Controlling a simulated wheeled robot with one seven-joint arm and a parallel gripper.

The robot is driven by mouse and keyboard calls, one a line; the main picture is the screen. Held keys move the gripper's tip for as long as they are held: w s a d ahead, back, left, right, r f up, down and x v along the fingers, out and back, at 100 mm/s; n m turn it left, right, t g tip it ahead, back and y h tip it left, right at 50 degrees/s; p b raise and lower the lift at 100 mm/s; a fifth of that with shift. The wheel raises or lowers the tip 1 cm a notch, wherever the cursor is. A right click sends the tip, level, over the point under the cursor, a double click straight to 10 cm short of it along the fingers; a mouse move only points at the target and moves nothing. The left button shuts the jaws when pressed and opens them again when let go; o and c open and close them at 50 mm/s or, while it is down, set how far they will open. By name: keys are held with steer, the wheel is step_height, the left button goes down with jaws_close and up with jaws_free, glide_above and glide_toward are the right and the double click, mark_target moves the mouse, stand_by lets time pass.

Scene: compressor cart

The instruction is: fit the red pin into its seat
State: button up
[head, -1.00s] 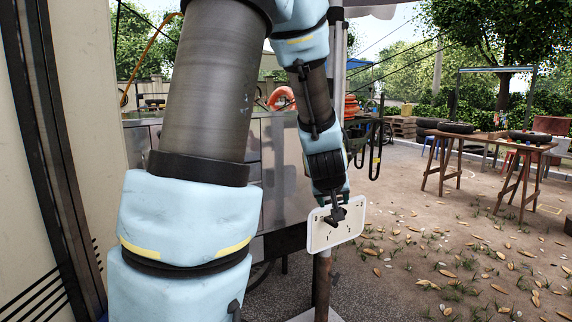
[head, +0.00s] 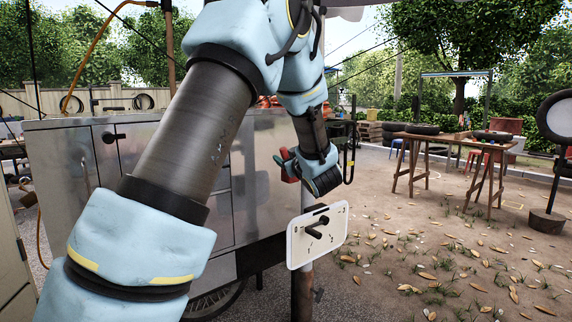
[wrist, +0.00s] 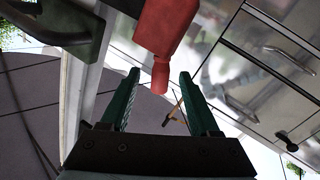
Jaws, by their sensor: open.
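A red piece (wrist: 165,35), which looks like the red pin, reaches down from the top of the wrist view. Its narrow lower end lies between the fingertips of my gripper (wrist: 159,75) in the picture. My gripper's two green fingers are spread apart, with a gap on each side of the red end. I cannot tell its depth between them or what holds it. In the head view, red and dark green show at my gripper (head: 287,165), in front of the metal cart. I cannot make out the pin's seat.
A white panel (head: 333,240) with black pegs stands on a post below my gripper. The metal cart (head: 258,170) with doors and drawers stands behind my arm. A dark green part (wrist: 55,40) lies at the upper left. A wooden table (head: 455,145) stands farther right beyond open ground.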

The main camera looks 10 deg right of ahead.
steer(key=shift+w+a+f+p, duration=0.15)
steer(key=shift+w+p, duration=0.2)
steer(key=shift+w, duration=1)
steer(key=shift+w+a+f+p, duration=0.1)
steer(key=shift+w+p, duration=0.25)
steer(key=shift+w, duration=1)
steer(key=shift+c, duration=0.3)
jaws_close()
